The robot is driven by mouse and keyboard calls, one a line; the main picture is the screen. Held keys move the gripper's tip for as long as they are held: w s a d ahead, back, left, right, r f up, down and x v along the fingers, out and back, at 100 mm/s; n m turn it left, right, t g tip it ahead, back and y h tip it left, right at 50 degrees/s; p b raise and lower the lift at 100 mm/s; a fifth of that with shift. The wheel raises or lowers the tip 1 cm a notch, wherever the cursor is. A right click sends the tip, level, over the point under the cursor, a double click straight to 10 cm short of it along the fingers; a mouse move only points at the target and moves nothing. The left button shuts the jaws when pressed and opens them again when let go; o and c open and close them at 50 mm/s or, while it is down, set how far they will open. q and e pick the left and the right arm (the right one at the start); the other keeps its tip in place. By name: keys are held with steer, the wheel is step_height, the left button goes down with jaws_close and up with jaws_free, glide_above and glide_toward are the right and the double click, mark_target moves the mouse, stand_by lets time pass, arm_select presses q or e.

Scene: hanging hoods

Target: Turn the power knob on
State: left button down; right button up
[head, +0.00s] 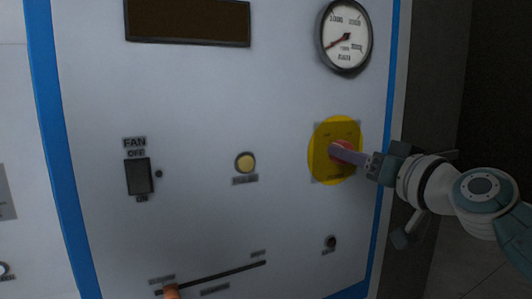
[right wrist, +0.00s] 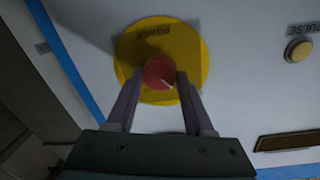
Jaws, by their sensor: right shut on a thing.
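The red power knob (right wrist: 160,72) sits in the middle of a round yellow plate (right wrist: 195,50) on the pale panel. The word POWER shows on the plate, upside down in the right wrist view. In the head view the yellow plate (head: 322,138) is at the right of the panel, and the knob (head: 335,151) is partly hidden by my fingers. My right gripper (head: 345,154) reaches it from the right and is shut on the knob; in the right wrist view its two fingers (right wrist: 158,85) lie on either side of it. My left gripper is not in view.
The panel also has a FAN switch (head: 138,177), a yellow pulse button (head: 245,162), a dial gauge (head: 346,36), a dark display (head: 188,22), a slider with an orange handle (head: 172,292) and a small dark knob (head: 331,242). Blue strips edge the panel.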

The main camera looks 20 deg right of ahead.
jaws_close()
steer(key=shift+d+m+g+y+p, duration=0.15)
steer(key=shift+m+p, duration=0.65)
steer(key=shift+m, duration=3)
steer(key=shift+m+g+y+p, duration=0.25)
steer(key=shift+m+p, duration=0.55)
steer(key=shift+m, duration=3)
steer(key=o, duration=1.2)
jaws_free()
